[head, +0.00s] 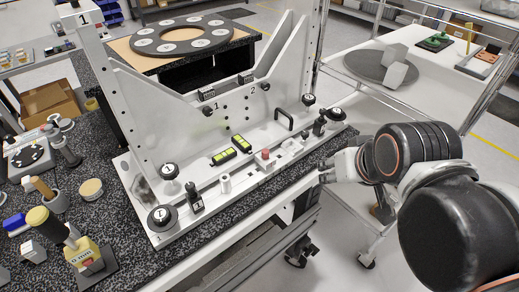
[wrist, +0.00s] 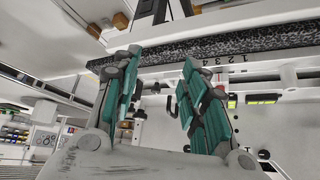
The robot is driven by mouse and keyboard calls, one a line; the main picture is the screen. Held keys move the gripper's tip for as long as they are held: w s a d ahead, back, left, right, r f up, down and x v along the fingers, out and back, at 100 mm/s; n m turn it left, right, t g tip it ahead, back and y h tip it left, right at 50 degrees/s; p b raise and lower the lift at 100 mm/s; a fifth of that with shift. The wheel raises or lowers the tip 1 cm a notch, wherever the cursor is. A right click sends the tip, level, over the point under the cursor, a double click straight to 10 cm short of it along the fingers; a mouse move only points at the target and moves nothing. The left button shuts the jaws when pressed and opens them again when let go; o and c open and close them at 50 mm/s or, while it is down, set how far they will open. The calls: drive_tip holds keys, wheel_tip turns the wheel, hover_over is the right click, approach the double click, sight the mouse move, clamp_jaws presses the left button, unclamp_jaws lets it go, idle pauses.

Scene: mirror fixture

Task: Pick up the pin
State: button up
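No single part is plainly marked as the pin, and I cannot tell which it is. Candidates on the white fixture (head: 262,140) are a dark upright piece (head: 320,124) at its right end, a similar dark piece (head: 195,198) at front left, and a small white cylinder (head: 225,183) near the front edge. My gripper (head: 328,168) is at the fixture's right front corner, partly hidden by my arm. In the wrist view my gripper (wrist: 168,100) has its two teal-padded fingers well apart, with nothing held between them. A dark hook-shaped handle (wrist: 171,106) shows in the gap.
Black numbered knobs (head: 161,218), green-lit levels (head: 242,143) and a red-topped block (head: 265,158) stand on the fixture. A white cart (head: 350,95) stands at right.

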drive_tip(key=w+a+r+m+g+p, duration=0.65)
drive_tip(key=w+a+r+p, duration=0.45)
drive_tip(key=p, duration=0.9)
drive_tip(key=b, duration=0.5)
hover_over(265, 151)
drive_tip(key=shift+n, duration=0.45)
wheel_tip(265, 151, down, 10)
drive_tip(key=shift+w+a+r, duration=0.1)
drive_tip(key=shift+w+r, duration=0.05)
drive_tip(key=shift+r, duration=0.1)
drive_tip(key=shift+f+b, duration=1.8)
drive_tip(key=shift+f, duration=1.15)
drive_tip(key=shift+r, duration=0.1)
clamp_jaws()
